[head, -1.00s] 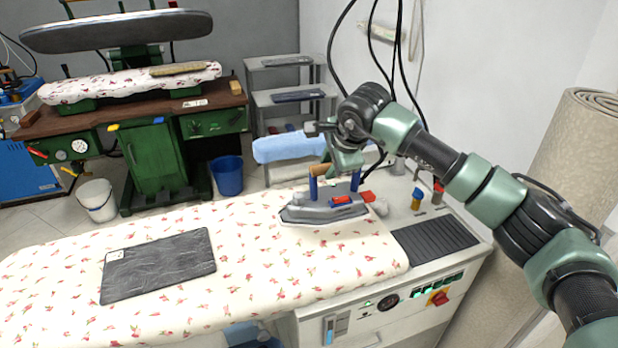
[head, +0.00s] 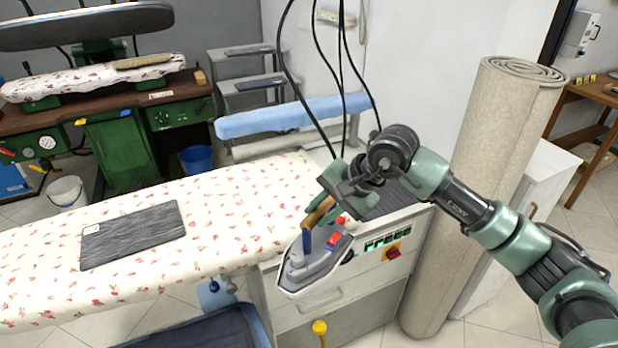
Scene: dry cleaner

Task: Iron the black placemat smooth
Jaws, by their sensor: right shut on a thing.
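The black placemat (head: 132,236) lies flat on the left part of the flowered ironing board (head: 250,215), with a small pale tag at its upper left corner. Its surface looks streaked; I cannot tell how deep any creases are. My right gripper (head: 322,208) is shut on the wooden handle of the grey iron (head: 312,266). The iron is held up at the front right corner of the board, in front of the control panel, well to the right of the placemat and apart from it. Its soleplate is hidden. My left gripper is not in view.
A yellow knob (head: 320,328) stands below the iron, beside a dark blue tray (head: 200,332). Black cables hang behind my right arm. A rolled beige carpet (head: 480,160) stands at the right. The board between placemat and iron is clear.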

